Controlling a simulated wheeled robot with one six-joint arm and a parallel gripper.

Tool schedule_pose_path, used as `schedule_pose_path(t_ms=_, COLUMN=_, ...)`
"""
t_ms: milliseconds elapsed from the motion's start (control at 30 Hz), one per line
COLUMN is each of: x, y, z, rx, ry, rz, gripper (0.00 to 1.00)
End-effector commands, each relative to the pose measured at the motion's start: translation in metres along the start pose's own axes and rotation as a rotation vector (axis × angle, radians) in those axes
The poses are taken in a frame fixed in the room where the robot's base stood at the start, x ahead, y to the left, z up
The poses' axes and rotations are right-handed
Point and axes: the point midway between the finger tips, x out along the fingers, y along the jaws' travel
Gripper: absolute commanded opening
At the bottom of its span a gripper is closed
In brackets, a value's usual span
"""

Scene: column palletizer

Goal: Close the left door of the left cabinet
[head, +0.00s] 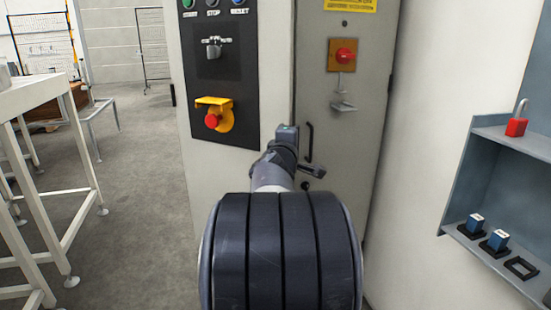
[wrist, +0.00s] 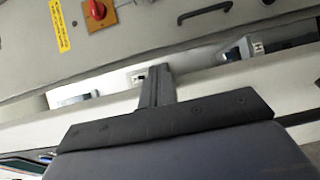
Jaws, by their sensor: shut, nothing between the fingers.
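A grey cabinet door (head: 338,110) stands in the middle of the head view, with a red rotary switch (head: 345,56) and a dark bar handle (head: 309,141). In the wrist view the door (wrist: 140,35) runs across the top, with its handle (wrist: 205,11). A gap along its edge shows pale parts behind it, so it looks ajar. The pale cabinet body (head: 273,60) is left of the door. My gripper (head: 287,129) is shut and empty, beside the door's left edge and left of the handle. It also shows in the wrist view (wrist: 158,72); contact cannot be told.
A black control panel (head: 214,125) with a red emergency button (head: 212,121) is left of my gripper. A blue-grey shelf (head: 455,190) with a red padlock (head: 516,127) is at right. A white table (head: 35,98) stands at left, with open floor (head: 135,190) between.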

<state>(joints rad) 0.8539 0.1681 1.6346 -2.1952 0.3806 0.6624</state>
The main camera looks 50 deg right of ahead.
Motion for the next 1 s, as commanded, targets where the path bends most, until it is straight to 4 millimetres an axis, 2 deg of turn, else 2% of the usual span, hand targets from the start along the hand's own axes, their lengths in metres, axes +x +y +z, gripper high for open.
schedule_pose_path(t_ms=33, x=0.01, y=-0.008, z=0.006, rx=0.003, ry=0.0, rz=0.003, gripper=0.0)
schedule_pose_path(t_ms=200, x=0.042, y=-0.011, z=0.014, rx=0.005, ry=0.061, rz=0.002, gripper=0.0)
schedule_pose_path(t_ms=600, x=0.114, y=-0.002, z=0.015, rx=0.0, ry=0.24, rz=-0.007, gripper=0.0)
schedule_pose_path(t_ms=800, x=0.135, y=0.001, z=0.012, rx=-0.002, ry=0.296, rz=-0.006, gripper=0.0)
schedule_pose_path(t_ms=1000, x=0.144, y=0.001, z=0.011, rx=-0.002, ry=0.321, rz=-0.006, gripper=0.0)
